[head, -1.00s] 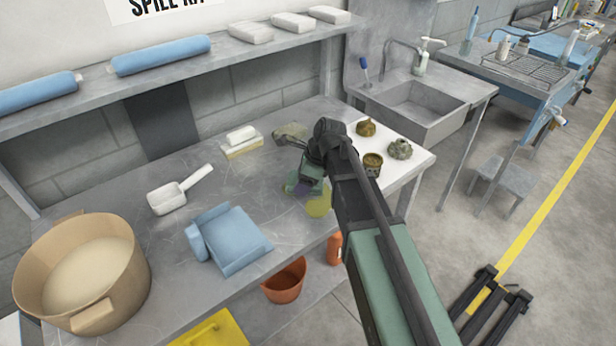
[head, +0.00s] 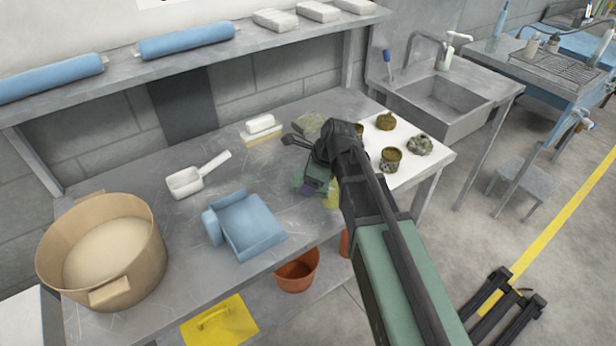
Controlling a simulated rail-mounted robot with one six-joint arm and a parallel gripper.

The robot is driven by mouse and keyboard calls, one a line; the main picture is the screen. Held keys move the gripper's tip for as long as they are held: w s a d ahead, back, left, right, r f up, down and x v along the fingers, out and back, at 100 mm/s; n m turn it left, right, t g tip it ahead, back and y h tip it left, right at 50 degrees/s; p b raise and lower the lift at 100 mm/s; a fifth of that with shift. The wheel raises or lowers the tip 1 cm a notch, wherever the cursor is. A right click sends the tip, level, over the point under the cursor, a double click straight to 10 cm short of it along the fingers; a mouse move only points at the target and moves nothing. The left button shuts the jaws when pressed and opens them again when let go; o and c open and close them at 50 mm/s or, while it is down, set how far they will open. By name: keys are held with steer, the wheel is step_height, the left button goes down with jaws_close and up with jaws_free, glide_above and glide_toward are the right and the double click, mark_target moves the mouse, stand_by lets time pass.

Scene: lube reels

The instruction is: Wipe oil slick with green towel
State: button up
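The fingers are small and partly hidden by my wrist, so I cannot tell open from shut. The oil slick (head: 332,198) shows as green, purple and yellow patches on the bench near its front edge. My arm and wrist cover part of it.
A blue dustpan-like tray (head: 250,228), white scoop (head: 186,182), sponge stack (head: 262,127) and tan tub (head: 148,245) stand on the bench. Dirty brown-green lumps (head: 419,144) sit on a white mat at right. A shelf (head: 222,52) overhangs the back.

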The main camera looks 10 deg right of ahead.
mark_target(332, 191)
steer(key=shift+s+d+f, duration=0.1)
steer(key=shift+s+d, duration=0.15)
steer(key=shift+s, duration=0.2)
steer(key=shift+s+d+f, duration=0.1)
steer(key=shift+s+d, duration=0.15)
steer(key=shift+s, duration=0.2)
